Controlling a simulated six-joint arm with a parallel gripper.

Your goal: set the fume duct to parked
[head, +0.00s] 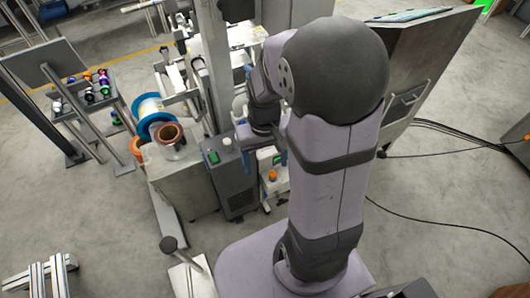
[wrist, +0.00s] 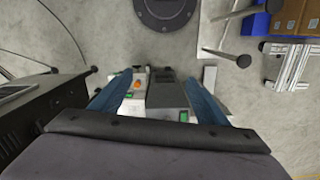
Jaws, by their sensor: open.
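I cannot make out a part that is clearly the fume duct. My gripper (wrist: 157,98) is open, with its two blue fingers spread wide and nothing seen held between them. Between and beyond the fingers, in the wrist view, are a white unit with an orange knob (wrist: 137,84) and a dark grey box with a green panel (wrist: 184,116). In the head view the dark grey box (head: 232,183) stands on the floor, with the white unit (head: 275,183) to its right. My arm largely hides the gripper there.
Spools (head: 167,133) stand left of the grey box. A dark-knobbed lever (head: 170,243) rises at the front left. A large console (head: 425,70) stands at the right, with cables on the floor. A rack of small coloured items (head: 95,88) is at the left.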

